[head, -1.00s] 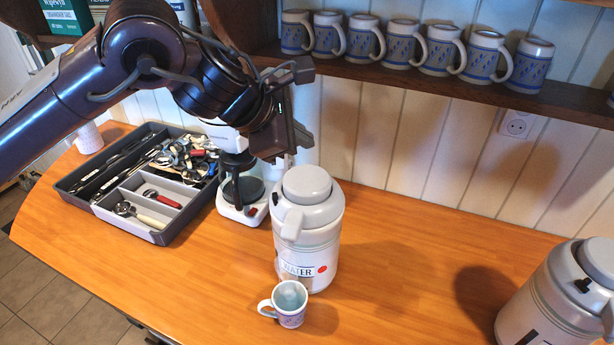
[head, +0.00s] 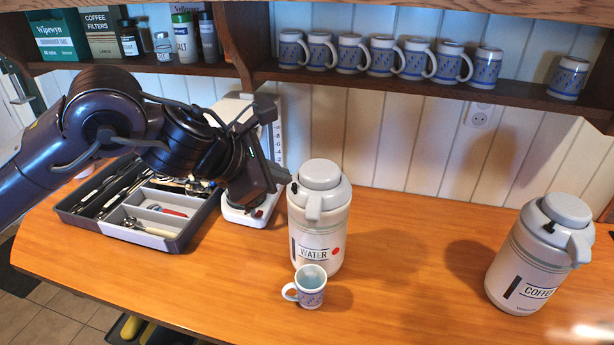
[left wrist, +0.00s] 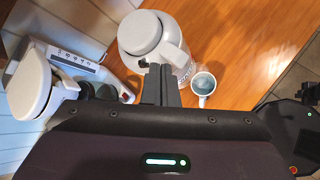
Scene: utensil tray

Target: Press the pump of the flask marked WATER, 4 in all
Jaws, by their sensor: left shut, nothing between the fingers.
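The flask marked WATER (head: 318,222) stands upright on the counter, with a red dot beside its label. Its pump top (head: 320,174) and spout face the front. A patterned mug (head: 310,288) stands in front of it, with something pale blue inside. My left gripper (head: 284,176) is shut and empty, just left of the flask's top and apart from it in the head view. In the left wrist view the shut fingers (left wrist: 160,82) overlap the near side of the flask (left wrist: 145,36); contact cannot be told. The mug (left wrist: 204,84) also shows there.
A second flask marked COFFEE (head: 540,255) stands at the right. A utensil tray (head: 180,240) lies at the left, with a white appliance (head: 240,213) between it and the WATER flask. A shelf (head: 400,83) holds several mugs. The counter between the flasks is clear.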

